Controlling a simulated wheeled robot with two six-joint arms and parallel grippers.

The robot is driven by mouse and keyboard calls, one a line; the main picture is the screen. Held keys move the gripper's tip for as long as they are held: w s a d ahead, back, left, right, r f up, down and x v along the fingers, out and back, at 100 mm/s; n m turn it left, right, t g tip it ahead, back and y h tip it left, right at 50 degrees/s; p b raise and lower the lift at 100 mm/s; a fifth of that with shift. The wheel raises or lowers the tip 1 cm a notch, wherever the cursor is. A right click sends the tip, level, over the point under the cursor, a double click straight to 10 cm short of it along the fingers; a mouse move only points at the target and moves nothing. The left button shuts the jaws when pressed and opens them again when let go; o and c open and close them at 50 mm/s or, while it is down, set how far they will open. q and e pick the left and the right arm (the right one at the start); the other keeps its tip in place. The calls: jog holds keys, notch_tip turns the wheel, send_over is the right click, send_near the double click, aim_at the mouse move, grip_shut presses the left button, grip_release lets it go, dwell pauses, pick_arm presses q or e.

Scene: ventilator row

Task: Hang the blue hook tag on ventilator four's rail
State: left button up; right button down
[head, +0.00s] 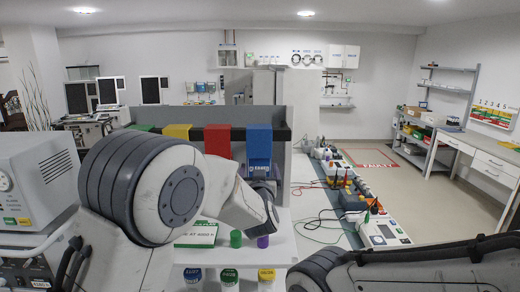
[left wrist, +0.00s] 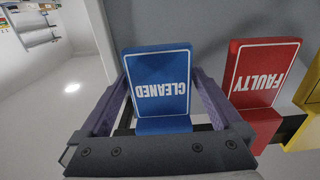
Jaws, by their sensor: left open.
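The blue hook tag (head: 259,141) hangs on the dark rail (head: 299,130) of a grey panel, at the right end of a row of tags. In the left wrist view the blue tag (left wrist: 160,82), lettered CLEANED upside down, lies between the two fingers of my left gripper (left wrist: 163,95). The jaws are open, one finger along each side of the tag. In the head view my left gripper (head: 262,188) is just below the tag, its fingers mostly hidden. Which ventilator is four cannot be told. My right gripper is out of view.
Red (head: 217,141), yellow (head: 177,132) and green (head: 143,127) tags hang left of the blue one; the red FAULTY tag (left wrist: 262,82) is close beside my finger. A grey machine (head: 35,180) stands at left. Colored-lid tubs (head: 229,277) sit below. Open floor lies at right.

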aim_at(259, 163)
pick_arm(q)
jog(key=c, duration=1.1)
jog(key=shift+r, duration=0.1)
jog(key=shift+r, duration=0.1)
jog(key=shift+r+p, duration=0.7)
jog(key=shift+r, duration=0.25)
jog(key=shift+s+b, duration=0.7)
jog(key=shift+s, duration=1.55)
jog(key=shift+s+b, duration=0.3)
jog(key=shift+s, duration=1.95)
